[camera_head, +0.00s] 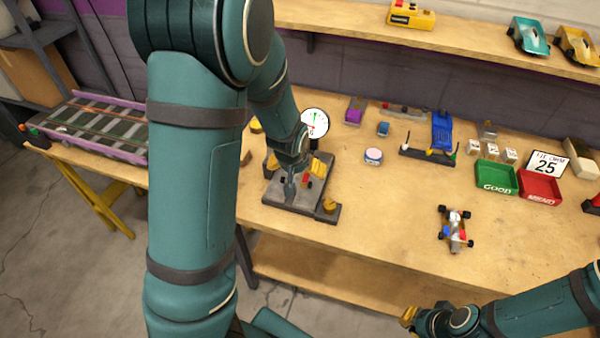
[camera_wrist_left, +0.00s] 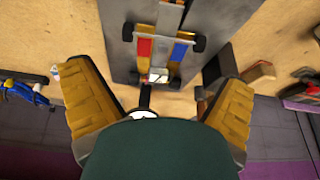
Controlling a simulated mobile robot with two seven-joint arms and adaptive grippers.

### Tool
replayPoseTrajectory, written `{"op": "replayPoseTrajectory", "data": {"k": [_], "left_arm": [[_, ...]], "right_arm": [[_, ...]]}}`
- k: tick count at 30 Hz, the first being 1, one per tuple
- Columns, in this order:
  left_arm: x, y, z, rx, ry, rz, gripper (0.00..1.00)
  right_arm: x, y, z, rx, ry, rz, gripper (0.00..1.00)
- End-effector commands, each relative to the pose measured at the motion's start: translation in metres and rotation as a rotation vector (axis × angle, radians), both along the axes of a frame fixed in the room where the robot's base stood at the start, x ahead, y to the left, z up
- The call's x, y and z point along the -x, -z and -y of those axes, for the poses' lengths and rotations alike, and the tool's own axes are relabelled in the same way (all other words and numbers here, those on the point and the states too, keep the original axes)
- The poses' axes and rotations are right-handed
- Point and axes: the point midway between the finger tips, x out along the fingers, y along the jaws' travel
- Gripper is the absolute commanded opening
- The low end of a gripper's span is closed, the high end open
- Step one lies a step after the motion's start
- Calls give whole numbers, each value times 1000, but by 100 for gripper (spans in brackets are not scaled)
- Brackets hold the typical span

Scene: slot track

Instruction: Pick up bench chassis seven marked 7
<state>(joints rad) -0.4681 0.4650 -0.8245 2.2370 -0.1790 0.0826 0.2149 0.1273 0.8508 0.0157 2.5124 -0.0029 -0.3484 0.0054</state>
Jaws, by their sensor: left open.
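A small chassis (camera_wrist_left: 160,48) with a red block, a blue block and black wheels lies on a grey plate fixture (camera_head: 295,197). It carries a small white label whose mark I cannot read. In the head view my left gripper (camera_head: 296,168) is low over this fixture and mostly hides the chassis. In the left wrist view my left gripper (camera_wrist_left: 157,78) is open, its yellow fingers wide apart with the chassis beyond them. A second chassis (camera_head: 455,228) lies on the bare bench to the right; no number is readable. My right gripper (camera_head: 408,316) is at the bottom edge, partly hidden.
A dial gauge (camera_head: 315,121) stands behind the fixture. A green tray (camera_head: 497,178) and a red tray (camera_head: 541,187) sit at the right of the bench (camera_head: 385,220). The bench's front middle is clear.

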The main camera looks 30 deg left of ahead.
Motion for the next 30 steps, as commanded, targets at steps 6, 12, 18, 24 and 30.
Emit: {"op": "replayPoseTrajectory", "data": {"k": [6,12,18,24,30], "left_arm": [[-9,34,-6,-2,-1,-3,100],[-13,41,-6,-1,0,-1,100],[-13,41,-6,-1,0,-1,89],[-13,41,-6,0,0,-2,19],[-11,42,-6,0,-1,-6,14]], "right_arm": [[-3,19,0,2,2,8,0],[-4,21,1,2,3,9,0],[-4,20,1,2,3,10,0],[-4,20,1,2,3,10,0],[-4,21,1,2,3,10,0]]}}
